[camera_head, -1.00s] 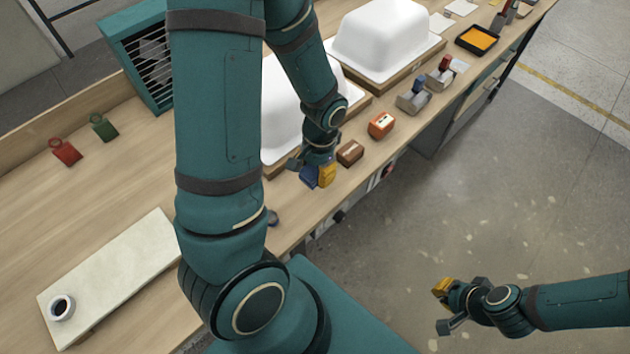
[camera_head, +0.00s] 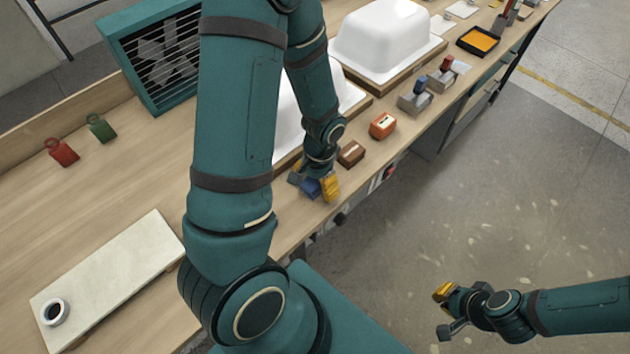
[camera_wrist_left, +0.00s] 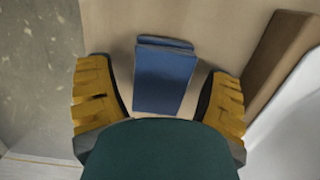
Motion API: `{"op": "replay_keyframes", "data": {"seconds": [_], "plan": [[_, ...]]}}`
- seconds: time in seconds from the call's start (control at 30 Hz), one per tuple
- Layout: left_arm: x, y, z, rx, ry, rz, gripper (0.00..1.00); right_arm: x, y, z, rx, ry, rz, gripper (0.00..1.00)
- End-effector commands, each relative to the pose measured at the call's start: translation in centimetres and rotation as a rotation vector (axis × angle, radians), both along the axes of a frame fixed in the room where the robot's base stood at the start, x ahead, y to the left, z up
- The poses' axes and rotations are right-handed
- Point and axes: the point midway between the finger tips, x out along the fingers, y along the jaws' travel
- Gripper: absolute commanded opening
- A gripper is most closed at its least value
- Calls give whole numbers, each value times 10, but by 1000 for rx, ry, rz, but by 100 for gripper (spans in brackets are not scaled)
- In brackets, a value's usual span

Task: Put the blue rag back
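The blue rag (camera_head: 310,188) is a folded blue piece near the table's front edge, partly hidden by my left gripper. In the left wrist view the rag (camera_wrist_left: 165,78) lies between the yellow fingers, with a gap on each side. My left gripper (camera_head: 316,186) is open, pointing down over the rag; its fingers also frame it in the left wrist view (camera_wrist_left: 160,98). My right gripper (camera_head: 445,311) is away from the table over the floor, open and empty.
A brown block (camera_head: 351,153) and an orange box (camera_head: 383,125) stand close by. White tub shells (camera_head: 390,38) on wooden boards are behind. A pale board (camera_head: 110,275) with a small black-and-white ring (camera_head: 54,311) lies at left, and red (camera_head: 62,152) and green (camera_head: 101,128) tags behind it.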

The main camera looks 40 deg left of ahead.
Motion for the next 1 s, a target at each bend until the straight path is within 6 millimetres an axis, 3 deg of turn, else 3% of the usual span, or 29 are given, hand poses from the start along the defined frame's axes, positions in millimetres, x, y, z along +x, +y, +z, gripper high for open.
{"op": "replay_keyframes", "data": {"seconds": [0.37,0.8,1.0], "plan": [[1,0,8,0,-2,0,79,-1,0,6,0,2,1,0],[12,-1,93,0,-6,1,79,3,-1,31,-2,-7,-8,0],[14,-2,117,0,-2,0,79,6,-1,36,-3,-12,-12,0]]}}
